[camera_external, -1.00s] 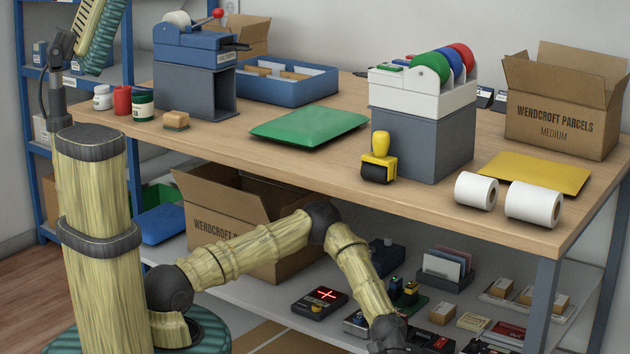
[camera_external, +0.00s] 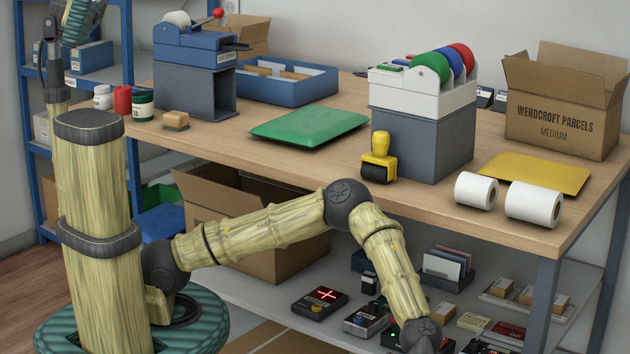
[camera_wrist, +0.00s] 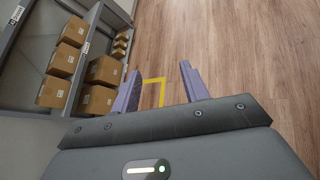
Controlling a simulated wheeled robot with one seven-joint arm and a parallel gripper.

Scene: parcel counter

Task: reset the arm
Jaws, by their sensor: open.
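My gripper (camera_wrist: 158,88) shows in the wrist view with its two purple fingers apart and nothing between them. It points toward the wooden floor, where a yellow line is marked. In the external view my arm bends at a raised elbow in front of the lower shelf, and its wrist reaches the bottom edge of the picture. The gripper itself is out of that view.
The wooden counter (camera_external: 230,147) stands above and behind the arm. In the wrist view, boxes (camera_wrist: 65,60) fill a shelf at left; the floor (camera_wrist: 240,45) at right is clear.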

